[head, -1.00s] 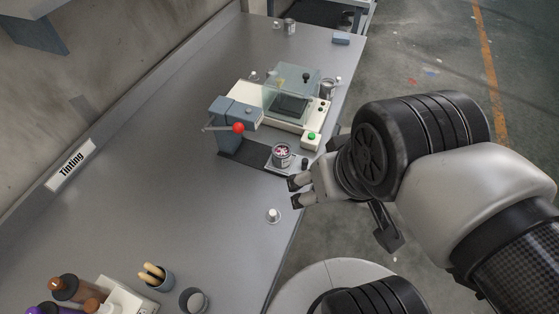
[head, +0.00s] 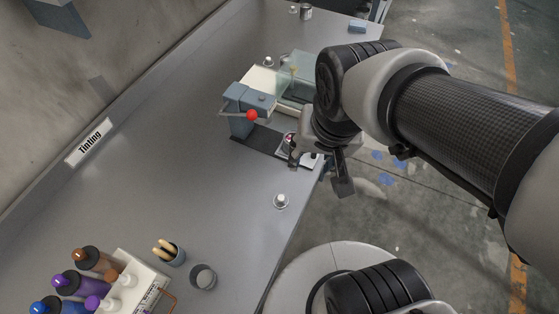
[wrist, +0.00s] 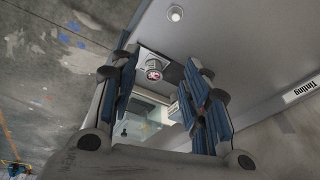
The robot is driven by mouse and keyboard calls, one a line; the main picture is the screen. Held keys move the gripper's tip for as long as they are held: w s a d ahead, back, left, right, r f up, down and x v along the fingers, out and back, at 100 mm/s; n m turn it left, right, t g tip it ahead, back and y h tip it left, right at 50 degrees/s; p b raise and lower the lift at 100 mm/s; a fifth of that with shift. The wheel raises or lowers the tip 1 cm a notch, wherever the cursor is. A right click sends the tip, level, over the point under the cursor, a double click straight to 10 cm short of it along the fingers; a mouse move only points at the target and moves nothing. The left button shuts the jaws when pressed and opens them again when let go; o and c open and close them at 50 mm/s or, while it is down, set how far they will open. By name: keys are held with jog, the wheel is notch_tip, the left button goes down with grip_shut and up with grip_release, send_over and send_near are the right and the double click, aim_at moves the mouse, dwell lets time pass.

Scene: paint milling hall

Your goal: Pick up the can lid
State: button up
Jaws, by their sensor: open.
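A small pale round piece with a raised knob, which looks like the can lid (head: 281,201), lies on the grey bench near its front edge. It also shows in the wrist view (wrist: 175,13) at the top, beyond the fingers. My gripper (head: 303,157) is open and empty, above the front edge by the press, farther along the bench than the lid. In the wrist view its blue-padded fingers (wrist: 160,62) are spread, with an open can (wrist: 153,72) showing pink and dark contents between them. In the head view my arm mostly hides that can.
A blue-grey press (head: 241,122) with a red-knobbed lever stands behind my gripper. A clear-covered machine (head: 297,88) is partly hidden by my arm. A cup (head: 203,277), a pot with wooden handles (head: 170,252) and several bottles stand nearer. Bench around the lid is clear.

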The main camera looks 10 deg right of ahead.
jog(key=w+a+f+m+g+p, duration=0.1)
jog(key=w+a+f+m+p, duration=0.1)
jog(key=w+f, duration=0.1)
jog(key=m+g, duration=0.2)
jog(key=m, duration=0.2)
send_over(281, 198)
notch_tip(281, 198, down, 19)
jog(key=shift+a+r, duration=0.15)
jog(key=shift+r, duration=0.05)
jog(key=shift+f+b, duration=1.25)
jog(key=shift+f, duration=1.85)
jog(key=shift+c, duration=0.5)
jog(key=c, duration=0.8)
